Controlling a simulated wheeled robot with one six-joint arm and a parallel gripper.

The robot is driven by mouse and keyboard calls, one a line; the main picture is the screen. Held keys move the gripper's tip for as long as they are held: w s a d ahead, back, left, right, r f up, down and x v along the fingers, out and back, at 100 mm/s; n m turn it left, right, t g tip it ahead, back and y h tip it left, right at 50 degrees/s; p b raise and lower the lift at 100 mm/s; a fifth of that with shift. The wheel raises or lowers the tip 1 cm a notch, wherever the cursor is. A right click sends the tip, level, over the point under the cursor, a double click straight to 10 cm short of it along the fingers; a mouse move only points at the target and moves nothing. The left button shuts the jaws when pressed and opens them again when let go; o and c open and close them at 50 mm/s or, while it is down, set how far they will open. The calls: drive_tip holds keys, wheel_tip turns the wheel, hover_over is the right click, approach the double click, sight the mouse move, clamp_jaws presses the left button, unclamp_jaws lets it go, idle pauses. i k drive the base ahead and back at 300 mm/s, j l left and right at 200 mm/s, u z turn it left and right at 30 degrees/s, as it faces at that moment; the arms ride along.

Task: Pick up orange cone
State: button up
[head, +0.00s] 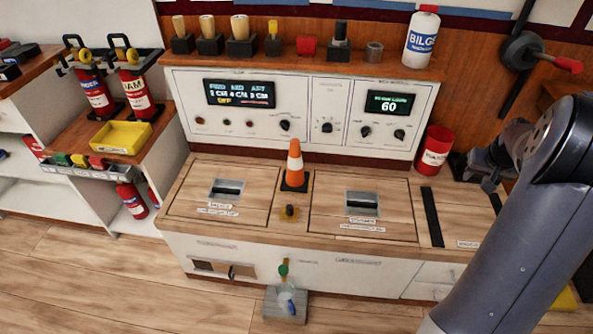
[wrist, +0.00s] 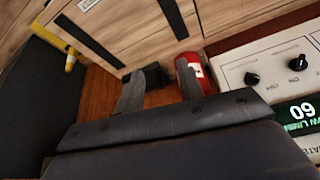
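The orange cone (head: 295,162) has a white band and a dark square base. In the head view it stands upright on the wooden counter, between two hatch panels and in front of the white control panel. My gripper (head: 487,172) is at the right of the head view, well apart from the cone, and its fingertips are hard to make out there. In the wrist view my gripper (wrist: 160,76) shows two fingers spread apart with nothing between them.
The control panel (head: 300,118) rises behind the cone. A red canister (head: 433,151) stands near my gripper and also shows in the wrist view (wrist: 196,72). The hatch panels beside the cone are mostly clear.

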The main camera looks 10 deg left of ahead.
sight(295, 179)
drive_tip(key=i+l+u, duration=0.1)
drive_tip(key=u, duration=1.5)
drive_tip(key=l+u, duration=0.35)
drive_tip(key=l, duration=0.55)
